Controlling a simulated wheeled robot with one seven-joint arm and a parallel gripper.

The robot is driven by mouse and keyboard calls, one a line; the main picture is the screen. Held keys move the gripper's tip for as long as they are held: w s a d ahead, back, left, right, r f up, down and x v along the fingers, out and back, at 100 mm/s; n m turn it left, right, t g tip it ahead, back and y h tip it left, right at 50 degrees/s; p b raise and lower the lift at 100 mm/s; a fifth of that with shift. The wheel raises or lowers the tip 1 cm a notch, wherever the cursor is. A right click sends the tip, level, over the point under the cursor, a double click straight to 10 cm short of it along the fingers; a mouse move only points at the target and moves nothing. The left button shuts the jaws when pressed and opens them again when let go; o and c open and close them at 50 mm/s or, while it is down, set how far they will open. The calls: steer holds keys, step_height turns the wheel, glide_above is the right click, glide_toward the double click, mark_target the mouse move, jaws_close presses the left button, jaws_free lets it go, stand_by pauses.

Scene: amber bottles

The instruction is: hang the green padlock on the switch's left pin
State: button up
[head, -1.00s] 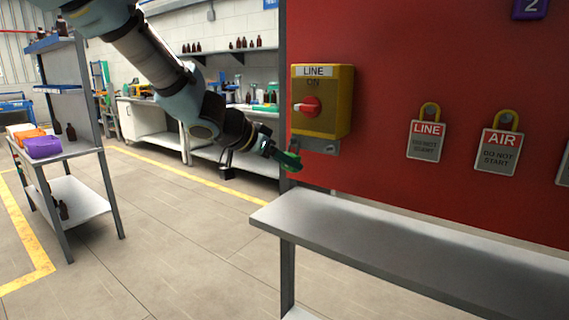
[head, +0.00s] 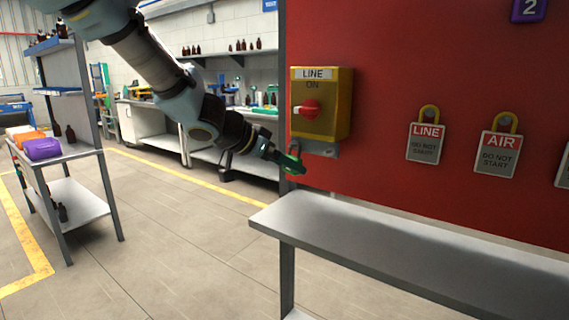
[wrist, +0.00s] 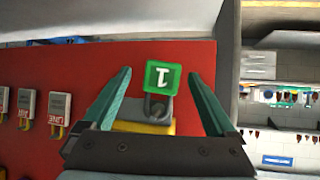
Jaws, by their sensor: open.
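The green padlock (wrist: 164,77), marked 1, shows in the wrist view between the two fingers, with a gap on each side. Its shackle meets the grey bracket (wrist: 168,103) under the switch and seems to hang there; which pin it is on is too small to tell. The yellow switch box (head: 322,102), labelled LINE with a red knob, is on the red board above the bracket, which also shows in the head view (head: 325,150). My gripper (wrist: 159,74) is open around the padlock. In the head view my gripper (head: 290,163) is just below the bracket, hiding its left part.
The LINE tag (head: 425,142) and AIR tag (head: 497,152) hang on the red board (head: 385,85) to the right. A bare grey shelf (head: 400,245) juts out below. Shelving with an orange bin and a purple bin (head: 43,149) stands far left; open floor lies between.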

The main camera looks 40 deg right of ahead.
steer(key=b+v, duration=0.2)
steer(key=v, duration=0.9)
steer(key=w+a+f+n+t+y, duration=0.1)
steer(key=w+a+f+n+y, duration=0.25)
steer(key=a+f, duration=0.5)
steer(key=w+a+f+n+t+y, duration=0.15)
steer(key=a+f+n, duration=0.35)
steer(key=a, duration=0.6)
steer(key=s+a+f+n+y, duration=0.1)
steer(key=a+f+n+y, duration=0.2)
steer(key=a, duration=0.7)
steer(key=s+a+f+n+y, duration=0.1)
steer(key=a+f+n+y, duration=0.2)
steer(key=a, duration=0.8)
steer(key=shift+a+f+n+g, duration=0.2)
steer(key=shift+f+n+g, duration=0.25)
steer(key=shift+f+n, duration=0.55)
steer(key=shift+r, duration=0.2)
